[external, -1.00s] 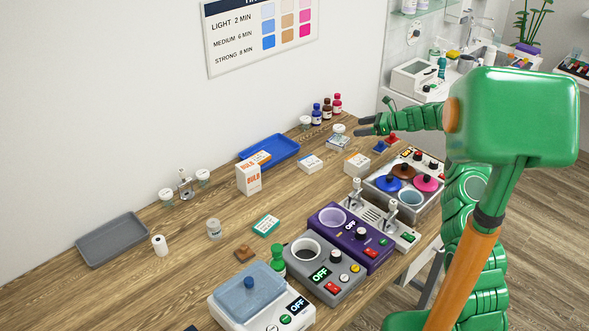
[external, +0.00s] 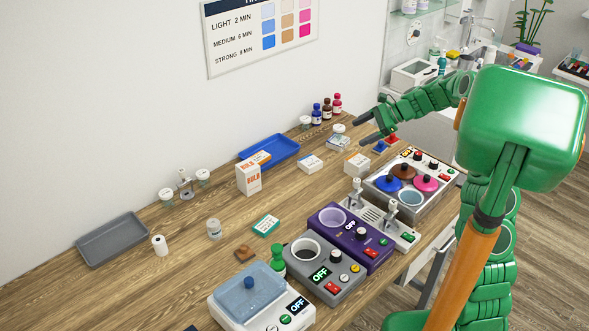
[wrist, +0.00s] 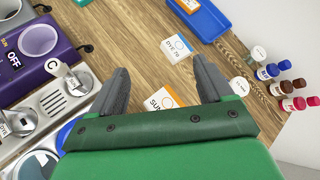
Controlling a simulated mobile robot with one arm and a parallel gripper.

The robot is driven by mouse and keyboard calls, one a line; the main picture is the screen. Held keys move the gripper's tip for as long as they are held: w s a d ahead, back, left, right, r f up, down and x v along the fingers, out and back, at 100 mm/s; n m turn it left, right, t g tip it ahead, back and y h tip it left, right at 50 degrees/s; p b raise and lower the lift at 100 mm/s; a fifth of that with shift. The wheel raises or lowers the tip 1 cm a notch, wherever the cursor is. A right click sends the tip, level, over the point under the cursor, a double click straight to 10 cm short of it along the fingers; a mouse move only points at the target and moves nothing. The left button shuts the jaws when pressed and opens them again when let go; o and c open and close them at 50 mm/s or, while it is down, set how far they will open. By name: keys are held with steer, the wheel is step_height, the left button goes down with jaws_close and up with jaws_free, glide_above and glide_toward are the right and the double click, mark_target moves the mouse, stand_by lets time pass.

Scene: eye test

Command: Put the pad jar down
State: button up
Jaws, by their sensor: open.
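A small clear jar with a pale lid (external: 339,129) stands near the back right of the table, at a small pale object. I cannot read its label, so I cannot tell if it is the pad jar. A white round lid (wrist: 239,86) shows in the wrist view, partly behind my right finger. My gripper (external: 362,132) is open and empty, above the table just right of that jar and apart from it. In the wrist view my gripper (wrist: 160,66) has its fingers wide apart, with a white and orange box (wrist: 162,99) below between them.
Another clear jar (external: 305,122) stands by several small bottles (external: 327,109). A blue tray (external: 269,151) lies to the left. White boxes (external: 310,163) and the warmer with coloured lids (external: 403,184) are close. Wood around the grey tray (external: 112,239) is mostly free.

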steer(key=s+d+r+n+g+h, duration=0.1)
steer(key=s+n, duration=0.1)
steer(key=s, duration=0.4)
steer(key=s+d+r+n+h, duration=0.1)
steer(key=s+r+n, duration=0.1)
steer(key=s, duration=0.4)
steer(key=s+d+n+h, duration=0.3)
steer(key=s+d, duration=0.3)
steer(key=s, duration=0.5)
steer(key=s+d+f+n+h, duration=0.1)
steer(key=s+d+n+h, duration=0.2)
steer(key=s, duration=0.9)
steer(key=s+d+f+n+g+h, duration=0.1)
steer(key=s+d+n+h, duration=0.1)
steer(key=s+d, duration=0.8)
steer(key=shift+s+f+n+h, duration=0.2)
steer(key=shift+s+n+h, duration=0.2)
steer(key=shift+s+n, duration=0.7)
